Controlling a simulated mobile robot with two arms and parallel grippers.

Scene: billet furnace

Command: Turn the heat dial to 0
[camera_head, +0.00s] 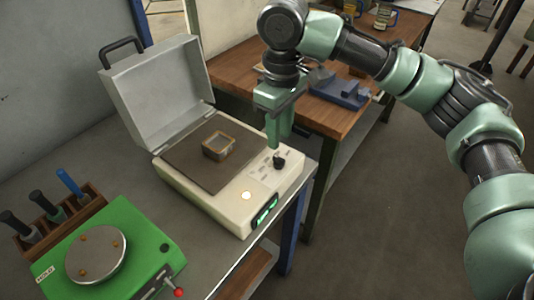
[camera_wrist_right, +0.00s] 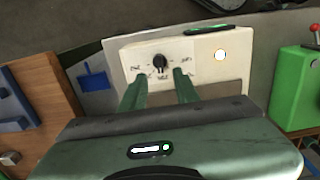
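The heat dial (camera_head: 279,161) is a small black knob on the cream panel of the furnace (camera_head: 215,203). In the right wrist view the dial (camera_wrist_right: 160,63) sits on a white plate with printed marks too small to read for sure. My right gripper (camera_head: 276,140) points down just above the dial. In the right wrist view my right gripper (camera_wrist_right: 159,88) has its two green fingers apart, with the dial beyond their tips and in line with the gap. Nothing is between the fingers. My left gripper is out of view.
The furnace's grey lid (camera_head: 158,85) stands open, with a small square frame (camera_head: 218,146) on its dark plate. A round light (camera_head: 246,195) glows beside a green display (camera_head: 266,209). A green device (camera_head: 130,225) and a tool rack (camera_head: 60,215) stand at left.

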